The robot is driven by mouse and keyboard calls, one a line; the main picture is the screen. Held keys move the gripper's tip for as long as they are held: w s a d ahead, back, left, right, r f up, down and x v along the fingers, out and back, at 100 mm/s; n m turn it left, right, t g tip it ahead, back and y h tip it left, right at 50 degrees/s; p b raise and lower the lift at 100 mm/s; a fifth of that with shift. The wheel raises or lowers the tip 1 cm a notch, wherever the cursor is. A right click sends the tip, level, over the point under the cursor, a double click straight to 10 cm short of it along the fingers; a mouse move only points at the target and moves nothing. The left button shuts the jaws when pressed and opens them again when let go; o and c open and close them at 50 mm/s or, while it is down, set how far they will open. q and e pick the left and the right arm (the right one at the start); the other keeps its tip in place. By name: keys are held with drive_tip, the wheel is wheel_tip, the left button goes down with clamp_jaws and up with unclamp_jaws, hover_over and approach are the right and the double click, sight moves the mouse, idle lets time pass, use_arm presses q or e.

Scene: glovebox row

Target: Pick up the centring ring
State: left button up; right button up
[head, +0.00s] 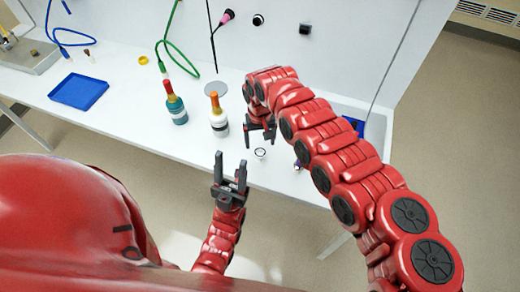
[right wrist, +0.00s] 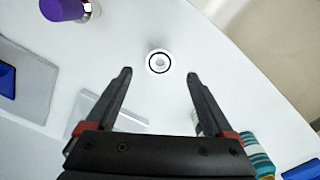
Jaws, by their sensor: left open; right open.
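The centring ring (head: 260,153) is a small white ring with a black band, lying on the white bench near its front edge. In the right wrist view the ring (right wrist: 159,62) sits centred between my fingertips and slightly beyond them. My right gripper (head: 260,140) is open and empty, just behind the ring in the head view; its fingers (right wrist: 160,73) are spread wider than the ring. I cannot tell its exact height above the bench. My left gripper (head: 231,170) is open and empty by the bench's front edge, left of the ring.
A blue tray (head: 78,92) lies further left.

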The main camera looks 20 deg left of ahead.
sight(260, 153)
drive_tip(key=shift+a+f+p, duration=0.1)
drive_tip(key=shift+f+p, duration=0.2)
drive_tip(key=shift+f, duration=0.2)
drive_tip(key=shift+w+f, duration=0.15)
drive_tip(key=shift+f, duration=2.1)
clamp_jaws()
